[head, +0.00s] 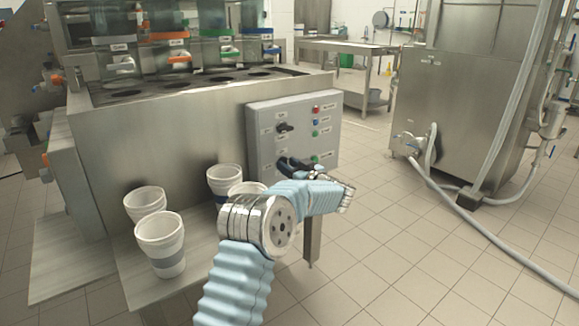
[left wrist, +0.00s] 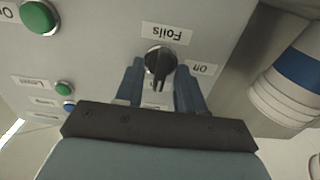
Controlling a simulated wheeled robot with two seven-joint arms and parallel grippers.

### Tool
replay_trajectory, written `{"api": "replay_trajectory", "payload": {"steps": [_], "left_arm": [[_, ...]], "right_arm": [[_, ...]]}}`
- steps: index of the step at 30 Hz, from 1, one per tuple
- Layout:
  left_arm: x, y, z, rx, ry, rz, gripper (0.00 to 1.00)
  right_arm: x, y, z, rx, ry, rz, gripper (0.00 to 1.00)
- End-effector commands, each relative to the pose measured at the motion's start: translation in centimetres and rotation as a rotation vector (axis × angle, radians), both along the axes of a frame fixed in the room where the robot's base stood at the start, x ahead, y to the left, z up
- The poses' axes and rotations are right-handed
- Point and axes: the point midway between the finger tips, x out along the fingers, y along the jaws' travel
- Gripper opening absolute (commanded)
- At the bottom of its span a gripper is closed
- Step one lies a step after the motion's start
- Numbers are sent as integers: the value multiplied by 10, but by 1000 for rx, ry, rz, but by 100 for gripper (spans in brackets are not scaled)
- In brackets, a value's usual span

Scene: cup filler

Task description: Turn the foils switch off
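The foils switch (left wrist: 160,62) is a black rotary knob on the grey control panel (head: 331,128). In the left wrist view, its "Foils" label is upside down and its "Off" label is to the right. The knob's handle points down in that picture, not toward "Off". My left gripper (head: 297,166) is at the panel's lower part. In the left wrist view, its two blue fingers (left wrist: 160,85) are apart, one on each side of the knob. I cannot tell whether they touch it. In the head view, the gripper hides the knob. My right gripper is not in view.
A second black knob (head: 284,128) is above, with red, blue and green buttons to its right. White cups (head: 160,240) stand on the shelf left of my arm. A steel machine (head: 455,100) with hoses stands at right. Tiled floor between is free.

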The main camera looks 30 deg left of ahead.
Motion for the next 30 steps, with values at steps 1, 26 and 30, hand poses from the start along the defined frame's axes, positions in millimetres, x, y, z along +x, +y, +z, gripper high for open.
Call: {"api": "replay_trajectory", "payload": {"steps": [1,26,30], "left_arm": [[0,0,0,0,0,0,38],[-1,0,-1,-34,-82,0,0],[-1,0,-2,-70,-171,1,0]], "right_arm": [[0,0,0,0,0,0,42],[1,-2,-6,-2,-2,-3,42],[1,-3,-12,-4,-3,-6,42]]}}
